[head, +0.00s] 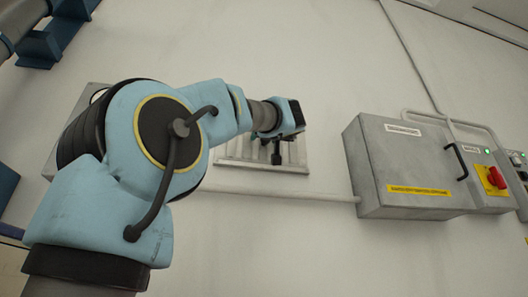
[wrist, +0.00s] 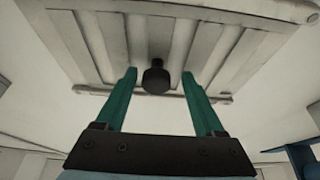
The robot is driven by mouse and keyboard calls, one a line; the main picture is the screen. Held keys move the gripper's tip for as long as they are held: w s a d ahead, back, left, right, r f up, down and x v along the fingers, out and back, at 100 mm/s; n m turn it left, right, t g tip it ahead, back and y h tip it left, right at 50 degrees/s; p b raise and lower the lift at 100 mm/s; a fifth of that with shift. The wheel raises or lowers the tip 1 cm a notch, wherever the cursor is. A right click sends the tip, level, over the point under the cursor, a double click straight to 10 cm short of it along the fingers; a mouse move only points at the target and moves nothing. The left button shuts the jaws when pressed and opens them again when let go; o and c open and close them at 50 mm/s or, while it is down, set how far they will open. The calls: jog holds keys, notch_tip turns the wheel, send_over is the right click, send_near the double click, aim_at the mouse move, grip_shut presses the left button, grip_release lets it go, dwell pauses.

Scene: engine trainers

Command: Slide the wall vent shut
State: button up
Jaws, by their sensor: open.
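The wall vent (head: 232,153) is a pale slatted panel on the white wall, partly hidden behind my arm in the head view. In the wrist view the vent (wrist: 105,40) fills the top, with light slats, darker gaps and a rail along its lower edge. A dark round knob (wrist: 156,77) stands out from its middle. My gripper (wrist: 159,82) is open, with one green finger on each side of the knob. I cannot tell whether either finger touches it. In the head view my gripper (head: 276,152) is at the vent, its fingers small and dark.
A grey electrical box (head: 405,165) with yellow and white labels is on the wall to the right. Beside it is a panel with a red rotary switch (head: 496,178). A thin pipe (head: 285,195) runs below the vent to the box. Bare wall lies between vent and box.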

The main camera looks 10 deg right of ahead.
jog(key=b+v, duration=0.5)
jog(key=v, duration=0.5)
jog(key=shift+f, duration=0.1)
